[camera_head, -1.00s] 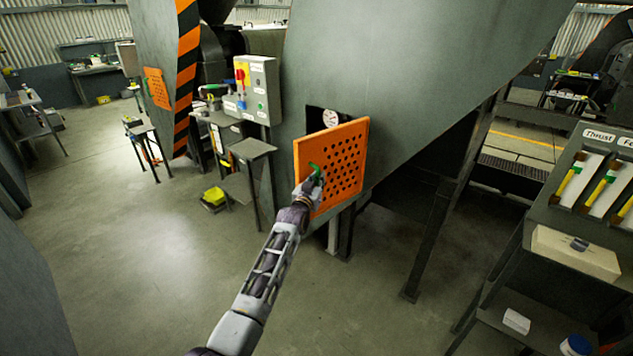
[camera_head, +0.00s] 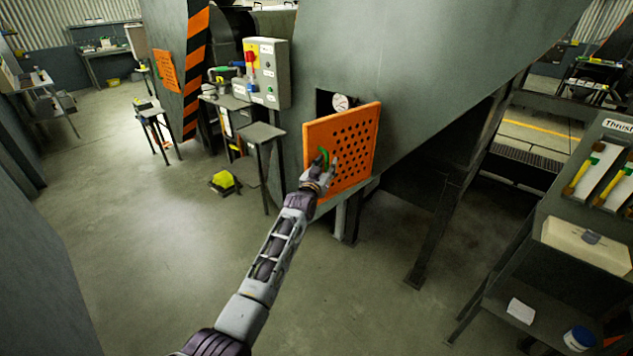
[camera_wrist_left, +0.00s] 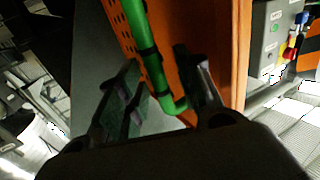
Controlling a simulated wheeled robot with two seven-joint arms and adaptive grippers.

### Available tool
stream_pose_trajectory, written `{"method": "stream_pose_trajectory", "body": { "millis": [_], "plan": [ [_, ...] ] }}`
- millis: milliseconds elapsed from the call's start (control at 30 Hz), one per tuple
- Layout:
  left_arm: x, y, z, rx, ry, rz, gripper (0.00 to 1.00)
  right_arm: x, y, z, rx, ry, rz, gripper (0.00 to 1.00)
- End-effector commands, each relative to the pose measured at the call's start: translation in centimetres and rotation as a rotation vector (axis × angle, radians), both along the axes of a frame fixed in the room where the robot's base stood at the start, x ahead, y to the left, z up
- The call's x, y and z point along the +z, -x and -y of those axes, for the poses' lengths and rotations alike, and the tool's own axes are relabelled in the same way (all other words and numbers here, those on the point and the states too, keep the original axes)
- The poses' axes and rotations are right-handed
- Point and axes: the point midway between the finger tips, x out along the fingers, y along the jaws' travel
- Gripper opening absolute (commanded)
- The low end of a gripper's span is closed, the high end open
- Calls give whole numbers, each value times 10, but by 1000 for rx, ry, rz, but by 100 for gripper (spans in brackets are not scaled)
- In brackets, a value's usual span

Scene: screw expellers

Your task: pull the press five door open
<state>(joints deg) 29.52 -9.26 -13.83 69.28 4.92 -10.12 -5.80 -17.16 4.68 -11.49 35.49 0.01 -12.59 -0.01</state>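The press five door is taken to be the orange perforated panel (camera_head: 352,152) on the grey housing. It stands out from the housing, and a dark opening (camera_head: 323,102) with a round dial shows above and behind it. A green handle (camera_head: 322,156) is on its near face; it also crosses the left wrist view (camera_wrist_left: 152,62). My left gripper (camera_head: 326,167) is at the handle. In the left wrist view its two fingers (camera_wrist_left: 160,75) stand apart, one on each side of the handle, with a visible gap by the right finger. My right gripper is not in view.
A control box (camera_head: 268,73) and small stands (camera_head: 257,134) are left of the door. A yellow-topped item (camera_head: 224,181) lies on the floor there. A support leg (camera_head: 436,235) and a rack (camera_head: 570,200) stand to the right. The floor in front is free.

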Motion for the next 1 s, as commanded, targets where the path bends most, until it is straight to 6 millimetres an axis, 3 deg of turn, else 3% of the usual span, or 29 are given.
{"method": "stream_pose_trajectory", "body": {
  "millis": [1000],
  "plan": [
    [0, 76, -23, -1, -1, 0, 35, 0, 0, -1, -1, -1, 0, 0]
  ]
}}
